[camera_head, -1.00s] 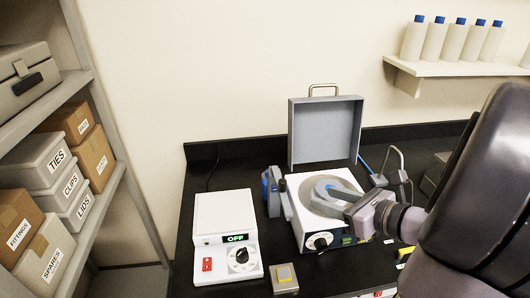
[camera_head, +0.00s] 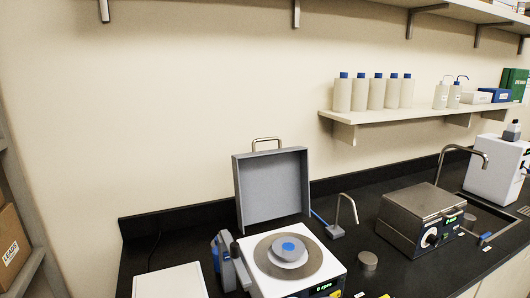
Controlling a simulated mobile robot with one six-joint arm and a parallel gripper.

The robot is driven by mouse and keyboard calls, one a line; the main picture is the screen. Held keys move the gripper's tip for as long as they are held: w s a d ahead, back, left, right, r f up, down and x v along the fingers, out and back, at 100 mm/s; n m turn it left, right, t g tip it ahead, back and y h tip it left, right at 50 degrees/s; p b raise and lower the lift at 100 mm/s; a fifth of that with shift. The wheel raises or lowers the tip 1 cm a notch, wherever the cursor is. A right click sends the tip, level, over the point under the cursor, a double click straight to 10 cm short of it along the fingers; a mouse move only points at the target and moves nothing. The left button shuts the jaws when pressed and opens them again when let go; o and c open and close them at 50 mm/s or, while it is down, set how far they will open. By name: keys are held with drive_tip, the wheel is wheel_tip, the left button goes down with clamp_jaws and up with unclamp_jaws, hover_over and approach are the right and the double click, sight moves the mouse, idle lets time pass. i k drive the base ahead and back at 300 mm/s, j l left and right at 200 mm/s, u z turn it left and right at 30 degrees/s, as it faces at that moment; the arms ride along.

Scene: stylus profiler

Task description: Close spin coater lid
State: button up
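The spin coater (camera_head: 331,264) is a white box on the black bench, low in the middle of the view. Its round grey plate (camera_head: 262,264) is uncovered, with a blue-centred disc (camera_head: 289,249) on it. The grey square lid (camera_head: 271,190) stands upright and open at the back of the coater. Its metal handle (camera_head: 267,142) is at the top edge, against the wall. My gripper is not in view. The front of the coater is partly cut off by the lower edge.
A blue and grey upright device (camera_head: 228,262) stands just left of the coater. A bent metal spout (camera_head: 346,210) and a small round metal piece (camera_head: 368,260) are to its right, then a steel-topped box (camera_head: 424,208). A bottle shelf (camera_head: 430,112) hangs above.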

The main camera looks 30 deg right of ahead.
sight(273, 184)
drive_tip(key=z, duration=0.9)
